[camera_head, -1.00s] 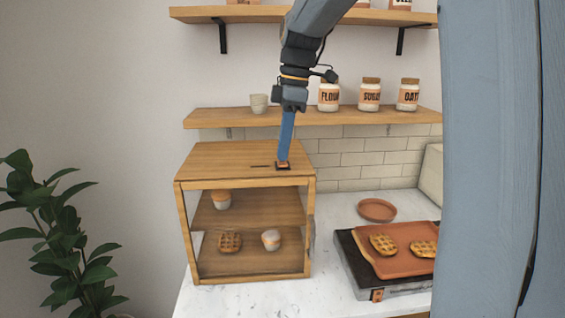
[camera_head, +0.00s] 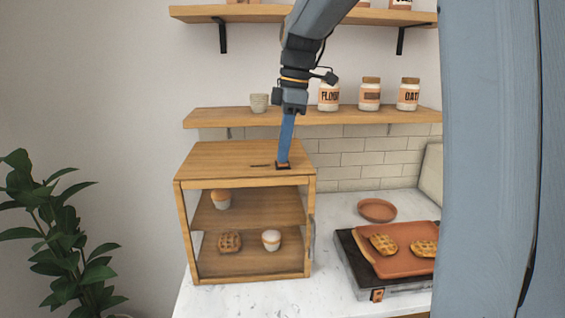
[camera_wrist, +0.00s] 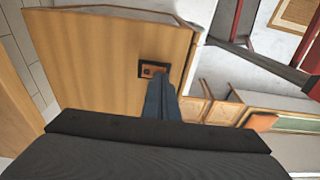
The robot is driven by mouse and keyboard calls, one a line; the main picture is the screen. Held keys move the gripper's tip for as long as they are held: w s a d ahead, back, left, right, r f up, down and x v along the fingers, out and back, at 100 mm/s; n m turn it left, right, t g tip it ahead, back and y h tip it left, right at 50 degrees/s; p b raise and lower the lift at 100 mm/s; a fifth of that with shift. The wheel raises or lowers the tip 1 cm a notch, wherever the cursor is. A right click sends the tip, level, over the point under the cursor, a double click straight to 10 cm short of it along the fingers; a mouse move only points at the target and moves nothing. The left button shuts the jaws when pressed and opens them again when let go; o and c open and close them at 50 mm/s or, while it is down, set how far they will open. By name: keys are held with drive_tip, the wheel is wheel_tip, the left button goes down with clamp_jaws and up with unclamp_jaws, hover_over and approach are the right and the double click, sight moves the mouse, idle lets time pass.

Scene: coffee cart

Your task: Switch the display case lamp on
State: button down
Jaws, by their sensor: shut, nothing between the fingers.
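The wooden display case (camera_head: 225,153) stands on the counter at left of the head view, with muffins and a waffle on its shelves. Its top also shows in the wrist view (camera_wrist: 100,60). A small switch with an orange rocker in a dark frame (camera_wrist: 153,70) sits on the case top near the edge. It also shows in the head view (camera_head: 283,166). My gripper (camera_head: 285,160) is shut and empty, pointing down with its blue fingertips at the switch. In the wrist view the fingers (camera_wrist: 157,85) reach the switch's edge; I cannot tell whether they touch it. No lamp glow is clear inside the case.
A wooden shelf (camera_head: 215,118) with a cup (camera_head: 259,103) and labelled jars (camera_head: 369,94) is behind my arm. Right of the case are a terracotta plate (camera_head: 377,210) and a tray (camera_head: 400,262) with waffles. A plant (camera_head: 60,230) stands at left.

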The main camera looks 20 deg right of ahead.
drive_tip(key=shift+f, duration=0.3)
drive_tip(key=shift+r, duration=0.1)
wheel_tip(320, 180, up, 7)
drive_tip(key=p, duration=0.5)
idle(0.5)
